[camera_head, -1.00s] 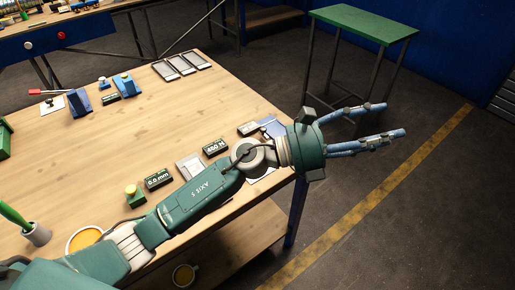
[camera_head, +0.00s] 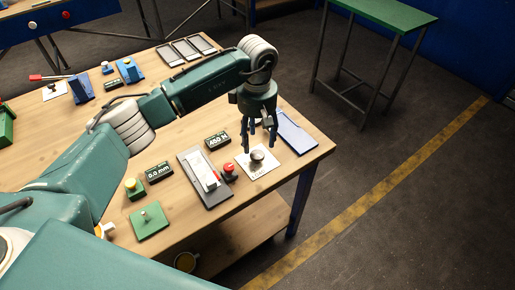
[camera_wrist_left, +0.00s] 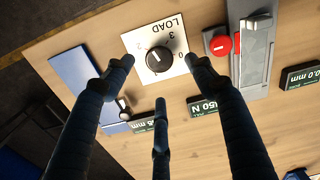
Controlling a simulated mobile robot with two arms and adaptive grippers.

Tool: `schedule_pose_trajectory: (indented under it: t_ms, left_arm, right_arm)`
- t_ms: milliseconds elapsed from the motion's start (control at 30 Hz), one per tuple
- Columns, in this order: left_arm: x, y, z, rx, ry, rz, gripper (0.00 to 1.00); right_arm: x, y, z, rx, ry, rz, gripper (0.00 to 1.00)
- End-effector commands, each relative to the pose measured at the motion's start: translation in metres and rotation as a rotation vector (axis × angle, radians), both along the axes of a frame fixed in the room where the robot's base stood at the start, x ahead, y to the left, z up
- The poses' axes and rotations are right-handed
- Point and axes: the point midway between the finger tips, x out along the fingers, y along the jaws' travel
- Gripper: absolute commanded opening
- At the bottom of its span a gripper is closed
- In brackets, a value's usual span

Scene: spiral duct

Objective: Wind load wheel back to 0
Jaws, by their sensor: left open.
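The load wheel is a dark round knob with a light top (camera_head: 257,156) on a white plate (camera_head: 246,169) near the table's right end. In the left wrist view the knob (camera_wrist_left: 159,59) sits on the plate (camera_wrist_left: 136,43), marked LOAD with a 0 and a 3 readable; its exact pointer setting is unclear. My left gripper (camera_head: 252,146) points down, open and empty, just above and slightly behind the knob. In the left wrist view its fingers (camera_wrist_left: 158,76) spread around the knob's near side, apparently without touching it. My right gripper is not in view.
A load display ending in "50 N" (camera_wrist_left: 204,106) and a 0.0 mm display (camera_head: 159,172) stand nearby. A red button (camera_head: 229,171) and a grey slide fixture (camera_head: 203,178) are close left of the wheel.

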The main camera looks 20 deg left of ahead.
Motion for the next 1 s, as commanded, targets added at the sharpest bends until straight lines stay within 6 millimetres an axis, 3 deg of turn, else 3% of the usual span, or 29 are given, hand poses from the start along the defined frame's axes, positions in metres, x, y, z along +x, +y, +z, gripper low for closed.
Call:
schedule_pose_trajectory:
  t_ms: [333, 733, 767, 900, 1000]
  left_arm:
    - [-0.001, -0.001, -0.055, -0.002, 0.002, 0.0, 0.56]
    - [0.0, -0.001, -0.066, -0.003, -0.001, 0.0, 0.56]
    - [0.0, -0.001, -0.066, -0.003, -0.001, 0.0, 0.54]
    - [0.0, -0.001, -0.066, -0.004, -0.001, 0.0, 0.26]
    - [0.0, -0.001, -0.066, -0.004, -0.001, 0.0, 0.1]
  right_arm:
    - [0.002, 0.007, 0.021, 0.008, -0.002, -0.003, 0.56]
    - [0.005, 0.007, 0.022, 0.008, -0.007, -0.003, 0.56]
    - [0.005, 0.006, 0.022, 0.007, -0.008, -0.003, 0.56]
    - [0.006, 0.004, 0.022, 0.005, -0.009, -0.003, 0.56]
    - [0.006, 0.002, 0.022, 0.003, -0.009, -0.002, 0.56]
